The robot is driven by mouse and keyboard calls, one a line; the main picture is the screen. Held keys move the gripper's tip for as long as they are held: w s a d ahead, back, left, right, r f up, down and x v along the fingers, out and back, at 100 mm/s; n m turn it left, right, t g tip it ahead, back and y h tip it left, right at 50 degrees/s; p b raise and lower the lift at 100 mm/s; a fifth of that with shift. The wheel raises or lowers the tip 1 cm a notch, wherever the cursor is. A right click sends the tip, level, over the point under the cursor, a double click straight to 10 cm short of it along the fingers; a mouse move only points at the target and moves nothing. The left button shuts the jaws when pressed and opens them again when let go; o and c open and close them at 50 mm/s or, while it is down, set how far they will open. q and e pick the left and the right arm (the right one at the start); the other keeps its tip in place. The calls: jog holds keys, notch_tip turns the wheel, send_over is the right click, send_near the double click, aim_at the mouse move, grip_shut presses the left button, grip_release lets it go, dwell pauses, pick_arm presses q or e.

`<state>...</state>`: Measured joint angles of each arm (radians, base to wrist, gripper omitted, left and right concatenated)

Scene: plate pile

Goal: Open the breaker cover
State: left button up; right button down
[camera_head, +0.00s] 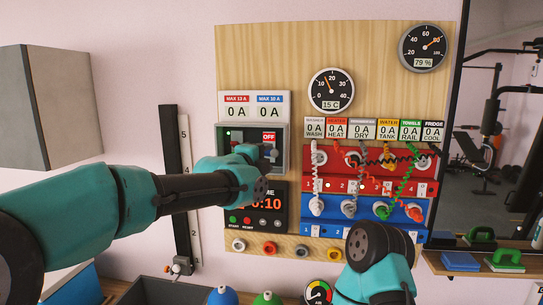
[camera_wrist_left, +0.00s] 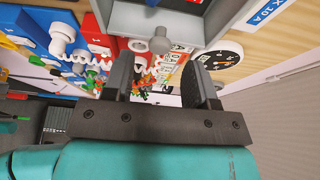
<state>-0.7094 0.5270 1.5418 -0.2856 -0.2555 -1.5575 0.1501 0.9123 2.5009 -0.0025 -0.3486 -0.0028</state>
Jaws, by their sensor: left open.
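The breaker box (camera_head: 281,133), a grey housing with a red OFF label, is on the wooden board. My left gripper (camera_head: 258,153) is in front of its lower part and hides much of it. In the left wrist view a small grey knob (camera_wrist_left: 159,41) sticks out from the grey box face (camera_wrist_left: 130,19). My open left gripper (camera_wrist_left: 158,82) has a finger on either side, with the knob just beyond the fingertips and nothing held. I cannot tell whether the cover is ajar. My right arm enters at the lower right; its jaws are hidden.
A red socket panel (camera_head: 345,179) and a blue socket panel (camera_head: 342,215) with coiled cables are right of the box. A timer (camera_head: 276,204) is below it. Gauges (camera_head: 331,91) hang above. A dark slider rail (camera_head: 178,190) stands left, and a shelf (camera_head: 470,264) with sponges is right.

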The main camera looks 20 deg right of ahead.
aim_at(276, 153)
pick_arm(q)
jog(key=shift+x, duration=1.8)
grip_shut()
